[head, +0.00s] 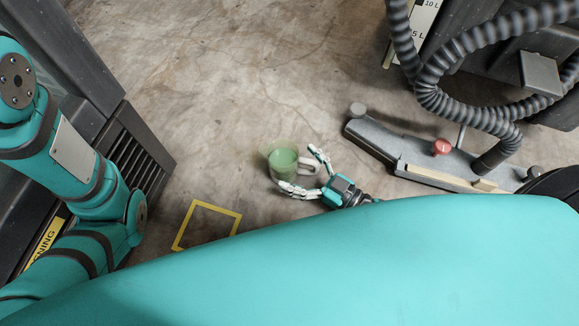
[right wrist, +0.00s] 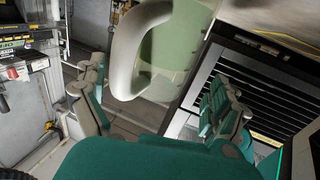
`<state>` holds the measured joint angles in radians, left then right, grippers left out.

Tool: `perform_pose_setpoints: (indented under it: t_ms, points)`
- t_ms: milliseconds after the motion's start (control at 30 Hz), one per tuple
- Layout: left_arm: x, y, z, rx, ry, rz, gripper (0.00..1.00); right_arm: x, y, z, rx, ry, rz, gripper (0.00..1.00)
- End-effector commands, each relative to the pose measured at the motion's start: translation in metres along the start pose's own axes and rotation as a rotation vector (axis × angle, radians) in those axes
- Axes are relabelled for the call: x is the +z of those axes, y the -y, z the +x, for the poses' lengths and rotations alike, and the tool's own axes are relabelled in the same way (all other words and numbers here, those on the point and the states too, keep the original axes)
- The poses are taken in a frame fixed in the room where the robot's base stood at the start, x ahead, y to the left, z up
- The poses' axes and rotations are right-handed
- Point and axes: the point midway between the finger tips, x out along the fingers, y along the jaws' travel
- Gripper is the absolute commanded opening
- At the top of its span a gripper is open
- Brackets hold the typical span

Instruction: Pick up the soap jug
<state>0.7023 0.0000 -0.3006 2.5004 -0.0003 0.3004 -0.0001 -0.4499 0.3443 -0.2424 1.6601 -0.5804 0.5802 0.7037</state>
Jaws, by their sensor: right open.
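The soap jug (head: 283,160) is a translucent green container with a pale looped handle (head: 307,167) on its right side. It stands on the concrete floor in the head view. My right gripper (head: 307,169) is open, with its fingers on either side of the handle. In the right wrist view the jug (right wrist: 180,48) and its white handle (right wrist: 126,52) fill the upper middle, between the spread fingers of the gripper (right wrist: 160,100). I cannot tell whether a finger touches it. My left arm shows at the left of the head view, but its gripper is out of view.
A yellow square outline (head: 208,224) is marked on the floor. A grey floor-cleaning head (head: 415,155) with a red knob (head: 441,147) and a ribbed hose (head: 432,98) lies to the right. A dark slatted unit (head: 140,150) stands at the left. The floor beyond the jug is clear.

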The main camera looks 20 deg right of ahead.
Motion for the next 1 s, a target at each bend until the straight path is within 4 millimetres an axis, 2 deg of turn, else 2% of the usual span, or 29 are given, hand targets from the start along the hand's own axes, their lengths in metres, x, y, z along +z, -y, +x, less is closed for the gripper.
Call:
perform_pose_setpoints:
  t_ms: [33, 133, 367, 400, 1000]
  points:
    - [-0.0027, -0.0016, -0.0076, 0.0, 0.0, 0.0, 0.48, 0.0036, 0.0, 0.007, -0.001, -0.002, -0.002, 0.98]
    - [-0.0036, -0.0022, -0.0104, 0.0, 0.0, 0.0, 0.48, 0.0018, 0.0, 0.0149, 0.0, -0.001, -0.001, 0.98]
    - [-0.0031, -0.002, -0.0092, 0.0, 0.0, 0.0, 0.48, -0.0001, 0.0001, 0.0167, 0.001, 0.001, 0.0, 0.98]
    - [-0.0031, -0.002, -0.0092, 0.0, 0.001, 0.0, 0.48, -0.0001, 0.0001, 0.0166, 0.001, 0.001, 0.0, 0.95]
    - [-0.0026, -0.0018, -0.0097, 0.0, 0.003, 0.0, 0.48, 0.0003, 0.0, 0.0164, 0.001, 0.001, -0.001, 0.17]
